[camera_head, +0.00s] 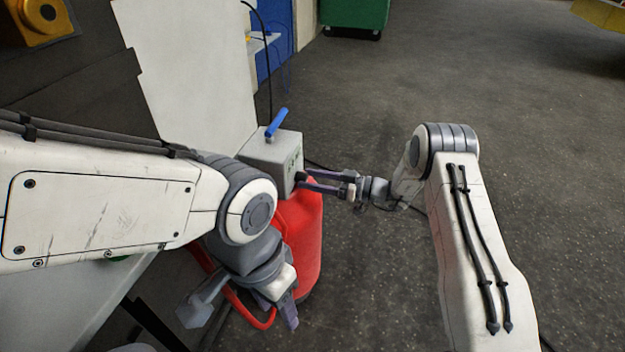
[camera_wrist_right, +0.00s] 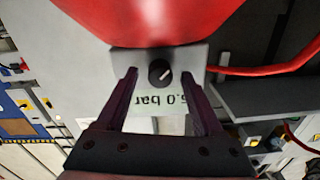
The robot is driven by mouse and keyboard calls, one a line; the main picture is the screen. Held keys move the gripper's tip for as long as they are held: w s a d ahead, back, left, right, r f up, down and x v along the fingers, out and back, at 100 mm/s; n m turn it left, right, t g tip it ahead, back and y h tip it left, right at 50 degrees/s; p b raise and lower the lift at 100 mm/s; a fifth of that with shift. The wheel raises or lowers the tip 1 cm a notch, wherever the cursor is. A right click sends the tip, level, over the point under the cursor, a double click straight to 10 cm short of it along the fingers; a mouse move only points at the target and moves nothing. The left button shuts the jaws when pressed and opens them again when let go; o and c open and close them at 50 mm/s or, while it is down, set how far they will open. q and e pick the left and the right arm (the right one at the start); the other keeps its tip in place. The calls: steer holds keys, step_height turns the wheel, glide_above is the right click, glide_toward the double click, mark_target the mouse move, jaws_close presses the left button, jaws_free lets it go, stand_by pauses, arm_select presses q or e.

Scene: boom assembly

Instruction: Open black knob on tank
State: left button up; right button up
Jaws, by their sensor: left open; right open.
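The red tank (camera_head: 305,235) stands on the floor, with a grey box (camera_head: 272,158) on its top that carries a blue lever (camera_head: 276,122). In the right wrist view the black knob (camera_wrist_right: 160,72) with a white mark sits on the grey panel (camera_wrist_right: 190,60), beside upside-down "5.0 bar" lettering. My right gripper (camera_head: 308,182) is open at the box's right side. In its wrist view the fingers (camera_wrist_right: 165,85) lie on either side of the knob, with gaps to it. My left gripper (camera_head: 285,310) is low by the tank's front, open. The knob is hard to make out in the head view.
A red hose (camera_head: 240,308) loops at the tank's lower left. A white panel (camera_head: 190,60) stands behind on the left. A green bin (camera_head: 354,14) is far back. The floor to the right is largely clear.

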jaws_close()
